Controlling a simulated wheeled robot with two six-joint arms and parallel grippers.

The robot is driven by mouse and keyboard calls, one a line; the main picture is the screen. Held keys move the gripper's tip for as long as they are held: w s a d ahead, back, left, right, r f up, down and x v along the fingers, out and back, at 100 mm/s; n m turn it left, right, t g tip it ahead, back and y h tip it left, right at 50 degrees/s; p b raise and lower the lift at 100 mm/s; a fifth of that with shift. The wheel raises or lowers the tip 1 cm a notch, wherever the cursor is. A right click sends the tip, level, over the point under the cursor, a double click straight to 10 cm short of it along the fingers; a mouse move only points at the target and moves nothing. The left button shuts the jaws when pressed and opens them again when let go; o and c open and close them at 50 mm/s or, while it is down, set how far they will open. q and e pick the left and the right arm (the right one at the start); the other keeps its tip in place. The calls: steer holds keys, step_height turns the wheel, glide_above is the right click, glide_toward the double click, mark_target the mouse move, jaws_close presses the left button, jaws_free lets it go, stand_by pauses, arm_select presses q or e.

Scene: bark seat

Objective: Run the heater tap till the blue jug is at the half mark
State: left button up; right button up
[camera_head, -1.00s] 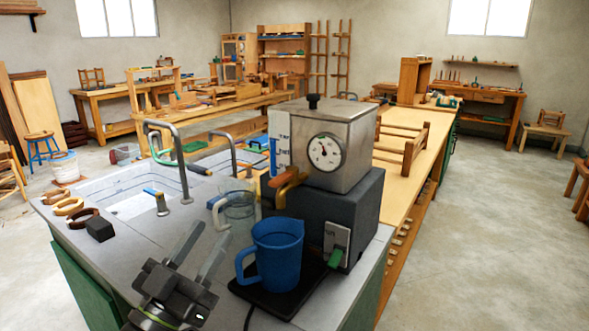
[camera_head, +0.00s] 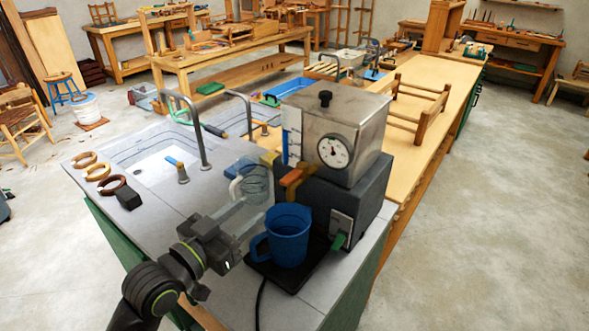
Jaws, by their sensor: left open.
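The blue jug (camera_head: 288,238) stands upright on a black mat (camera_head: 312,270), its handle to the left. Its water level cannot be made out. The heater (camera_head: 340,140) is a steel box with a round dial on a dark base. Its orange-brown tap (camera_head: 296,178) sticks out at the front left, above the jug. A gauge strip (camera_head: 292,135) is on the heater's left side. My left gripper (camera_head: 262,192) is open, its pale fingers reaching up and right toward the tap, left of the jug. It appears empty. My right gripper is out of view.
A clear glass jug (camera_head: 258,186) stands behind my left gripper's fingers. A green switch (camera_head: 339,241) is on the heater base. A sink (camera_head: 160,170) and several curved wooden pieces lie to the left. A black cable runs forward from the mat.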

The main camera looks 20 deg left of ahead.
mark_target(305, 165)
arm_select(q)
steer(key=p+x, duration=0.2)
steer(key=x, duration=1.3)
steer(key=shift+w+d+p, duration=0.2)
steer(key=shift+w+p, duration=0.1)
steer(key=shift+p, duration=0.1)
jaws_close()
